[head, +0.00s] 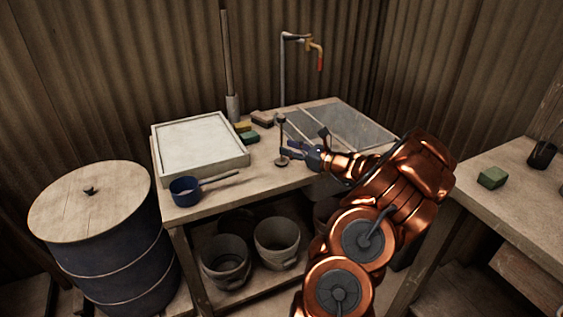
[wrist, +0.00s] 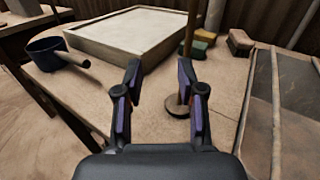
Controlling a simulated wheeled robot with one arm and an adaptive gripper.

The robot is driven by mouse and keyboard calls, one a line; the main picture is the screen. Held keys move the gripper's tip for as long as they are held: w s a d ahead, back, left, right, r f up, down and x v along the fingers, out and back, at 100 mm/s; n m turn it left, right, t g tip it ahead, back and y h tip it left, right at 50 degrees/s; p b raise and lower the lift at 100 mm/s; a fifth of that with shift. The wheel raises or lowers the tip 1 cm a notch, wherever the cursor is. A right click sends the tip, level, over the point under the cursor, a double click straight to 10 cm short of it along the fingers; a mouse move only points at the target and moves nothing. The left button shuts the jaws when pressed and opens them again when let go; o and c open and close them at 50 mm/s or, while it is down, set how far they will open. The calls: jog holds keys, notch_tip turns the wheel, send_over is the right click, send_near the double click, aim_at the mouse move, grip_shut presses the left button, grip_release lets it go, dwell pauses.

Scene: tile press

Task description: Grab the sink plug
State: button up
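The sink plug (head: 281,162) stands upright on the wooden table, a small round disc with a thin vertical rod. In the wrist view its disc (wrist: 175,109) shows just inside my right-hand finger, and its rod rises behind that fingertip, partly hidden. My gripper (head: 290,148) is beside the plug, reaching in from the right at about mid-rod height. In the wrist view my gripper (wrist: 160,75) has its two fingers apart with nothing held between them. I cannot tell whether a finger touches the rod.
A shallow white basin (head: 200,148) and a blue dipper (head: 186,191) are left of the plug. Sponges or blocks (head: 245,133) lie behind it. Bare tabletop surrounds the plug.

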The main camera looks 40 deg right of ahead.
jog(key=shift+m+h, duration=0.7)
jog(key=d, duration=0.1)
jog(key=s+d+f, duration=0.1)
jog(key=d, duration=0.1)
jog(key=shift+s+d+f, duration=0.2)
jog(key=shift+f, duration=0.1)
jog(key=shift+w, duration=0.25)
jog(key=w, duration=0.3)
jog(key=w+a, duration=0.1)
jog(key=w, duration=0.3)
jog(key=shift+a+f, duration=0.15)
jog(key=shift+a, duration=0.05)
grip_shut()
